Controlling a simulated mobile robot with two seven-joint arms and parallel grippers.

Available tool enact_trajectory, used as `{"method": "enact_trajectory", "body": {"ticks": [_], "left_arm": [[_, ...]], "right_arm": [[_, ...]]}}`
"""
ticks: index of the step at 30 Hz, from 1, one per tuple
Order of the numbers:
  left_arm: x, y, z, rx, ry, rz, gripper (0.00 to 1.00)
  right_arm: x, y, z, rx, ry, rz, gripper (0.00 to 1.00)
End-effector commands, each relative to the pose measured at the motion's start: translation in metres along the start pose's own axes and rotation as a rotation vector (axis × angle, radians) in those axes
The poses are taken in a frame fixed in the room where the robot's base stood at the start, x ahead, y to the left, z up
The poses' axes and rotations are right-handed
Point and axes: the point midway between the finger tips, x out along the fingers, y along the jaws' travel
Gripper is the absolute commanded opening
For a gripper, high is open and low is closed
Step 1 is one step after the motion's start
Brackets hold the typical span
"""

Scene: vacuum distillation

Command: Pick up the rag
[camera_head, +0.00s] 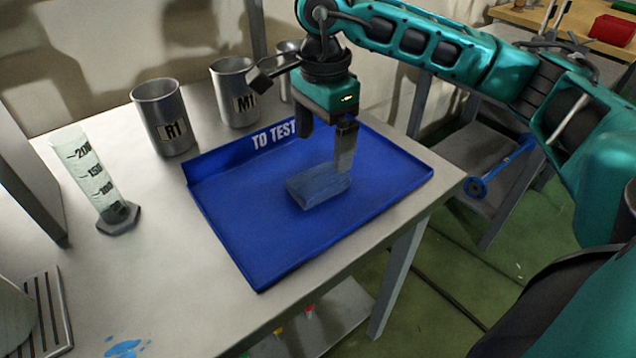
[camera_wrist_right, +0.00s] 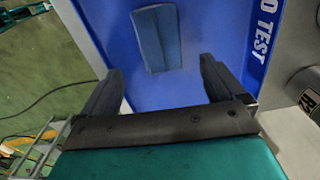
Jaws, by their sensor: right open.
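The rag (camera_head: 318,187) is a folded blue-grey cloth lying flat on the blue tray (camera_head: 275,245) marked "TO TEST". It also shows in the right wrist view (camera_wrist_right: 157,38), ahead of the fingers and between their lines. My right gripper (camera_head: 326,150) hangs over the tray, fingers pointing down, close to the rag's far side. Its two fingers stand wide apart with nothing between them in the right wrist view (camera_wrist_right: 157,80). In the head view one finger overlaps the rag's back edge; I cannot tell whether it touches. My left gripper is not in view.
Metal cups marked R1 (camera_head: 162,118) and M1 (camera_head: 235,92) stand behind the tray. A graduated cylinder (camera_head: 95,180) stands at left. A blue spill (camera_head: 123,348) and a grey rack (camera_head: 48,310) are near the front left. The table's right edge lies just past the tray.

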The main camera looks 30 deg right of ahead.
Motion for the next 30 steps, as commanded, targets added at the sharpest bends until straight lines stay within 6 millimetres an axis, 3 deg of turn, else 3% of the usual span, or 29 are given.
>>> {"method": "enact_trajectory", "body": {"ticks": [17, 26, 30], "left_arm": [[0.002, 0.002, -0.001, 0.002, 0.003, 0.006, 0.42], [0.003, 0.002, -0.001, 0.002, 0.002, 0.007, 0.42], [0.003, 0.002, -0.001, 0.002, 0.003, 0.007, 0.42]], "right_arm": [[0.066, 0.0, 0.001, 0.001, -0.002, 0.002, 0.96], [0.07, -0.001, 0.001, 0.0, -0.002, -0.001, 0.95], [0.07, -0.001, 0.001, 0.0, -0.002, -0.001, 0.81]]}}
